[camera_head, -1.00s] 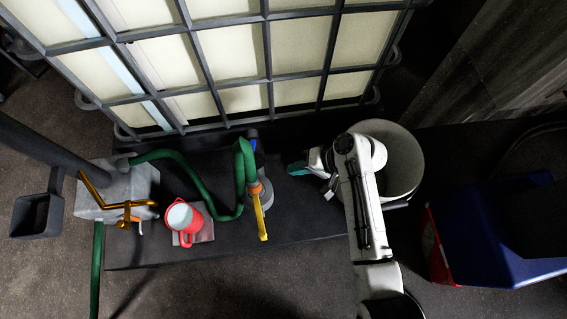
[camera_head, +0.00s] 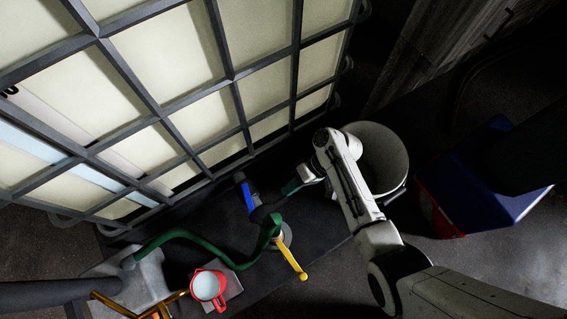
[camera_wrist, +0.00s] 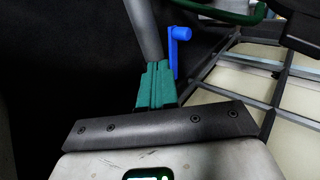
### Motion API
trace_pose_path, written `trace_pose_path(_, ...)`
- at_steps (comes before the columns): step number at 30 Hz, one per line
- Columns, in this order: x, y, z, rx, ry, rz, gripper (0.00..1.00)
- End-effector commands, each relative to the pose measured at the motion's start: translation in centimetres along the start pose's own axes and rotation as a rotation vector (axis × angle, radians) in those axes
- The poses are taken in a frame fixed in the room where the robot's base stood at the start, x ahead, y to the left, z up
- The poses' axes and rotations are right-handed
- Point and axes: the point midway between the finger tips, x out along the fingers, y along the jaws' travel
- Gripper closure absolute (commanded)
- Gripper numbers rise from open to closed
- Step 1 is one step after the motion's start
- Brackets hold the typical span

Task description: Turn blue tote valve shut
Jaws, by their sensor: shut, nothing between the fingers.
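The blue valve handle (camera_head: 249,198) sits low at the foot of the caged tote (camera_head: 238,78), beside a dark grey outlet. My gripper (camera_head: 290,188) is to the right of the handle in the head view, apart from it. In the wrist view my teal fingers (camera_wrist: 156,82) are shut with nothing between them. The blue handle (camera_wrist: 175,50) appears just beyond and to the right of the fingertips, standing upright in the picture. A dark grey cylinder (camera_wrist: 145,30) appears directly beyond the fingertips. Whether the fingers touch it, I cannot tell.
A green hose (camera_head: 188,236) runs left from a fitting with a yellow lever (camera_head: 291,259). A red jug (camera_head: 207,287) stands at the lower left. A pale bucket (camera_head: 388,150) is close behind my arm. A blue and red bin (camera_head: 490,190) is at the right.

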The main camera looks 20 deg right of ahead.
Motion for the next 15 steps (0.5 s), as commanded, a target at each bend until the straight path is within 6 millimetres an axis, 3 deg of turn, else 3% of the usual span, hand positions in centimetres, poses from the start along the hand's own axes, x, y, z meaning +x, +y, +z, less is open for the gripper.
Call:
trace_pose_path(1,1.4,0.3,0.1,-0.001,-0.004,0.000,1.00)
trace_pose_path(9,6.8,0.3,0.0,-0.002,-0.004,0.000,1.00)
trace_pose_path(15,9.0,-1.5,0.0,-0.003,-0.001,0.001,1.00)
